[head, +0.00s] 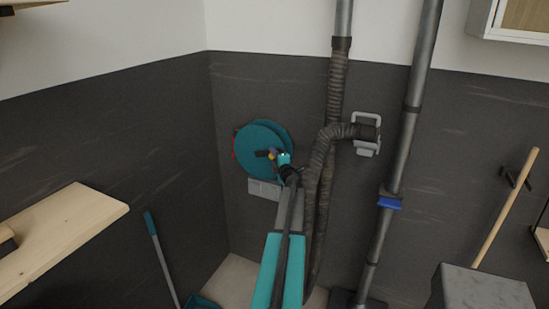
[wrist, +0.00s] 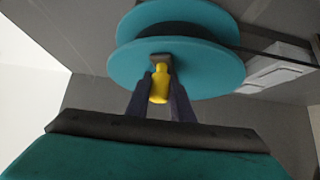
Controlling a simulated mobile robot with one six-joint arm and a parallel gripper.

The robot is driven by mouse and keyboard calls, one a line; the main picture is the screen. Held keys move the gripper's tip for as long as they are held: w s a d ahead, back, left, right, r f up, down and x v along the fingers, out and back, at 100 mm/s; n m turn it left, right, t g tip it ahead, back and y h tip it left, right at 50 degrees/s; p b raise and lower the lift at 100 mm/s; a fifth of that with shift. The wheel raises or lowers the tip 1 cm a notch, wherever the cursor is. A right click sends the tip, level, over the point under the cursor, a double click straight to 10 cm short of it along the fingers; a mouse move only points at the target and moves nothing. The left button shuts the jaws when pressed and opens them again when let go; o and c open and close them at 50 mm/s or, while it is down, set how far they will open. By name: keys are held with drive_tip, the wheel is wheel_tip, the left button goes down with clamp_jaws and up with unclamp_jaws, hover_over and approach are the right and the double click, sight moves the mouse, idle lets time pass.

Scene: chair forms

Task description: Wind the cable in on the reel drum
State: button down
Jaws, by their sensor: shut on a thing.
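The teal reel drum (head: 262,141) is mounted on the dark wall panel, left of the hoses. In the wrist view its two round flanges (wrist: 201,69) show with dark cable (wrist: 180,33) between them. A yellow crank handle (wrist: 159,84) sticks out from the front flange on a dark block. My gripper (wrist: 162,92) is shut on the yellow handle, with one dark finger on each side. In the head view my gripper (head: 275,154) is in front of the drum, and my teal arm reaches up to it from below. The cable's free end cannot be made out.
A ribbed hose (head: 323,152) hangs close to the right of my arm. A grey pipe (head: 406,120) with a blue collar stands further right. White sockets (head: 264,188) sit below the drum. A wooden board (head: 75,228) juts in at left.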

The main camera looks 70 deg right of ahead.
sight(256, 133)
drive_tip(key=w+r+p, duration=0.2)
drive_tip(key=r, duration=0.1)
drive_tip(key=w+r+p, duration=0.1)
drive_tip(key=shift+w+d+r, duration=0.1)
drive_tip(key=shift+r, duration=0.25)
drive_tip(key=shift+w+r+p, duration=0.45)
drive_tip(key=shift+w+p, duration=0.1)
drive_tip(key=shift+w, duration=0.1)
drive_tip(key=shift+w+r+p, duration=0.4)
drive_tip(key=shift+w+p, duration=0.15)
drive_tip(key=shift+w, duration=0.05)
drive_tip(key=shift+w+d+r+p, duration=0.15)
drive_tip(key=shift+w+r+p, duration=0.05)
drive_tip(key=shift+w+p, duration=0.45)
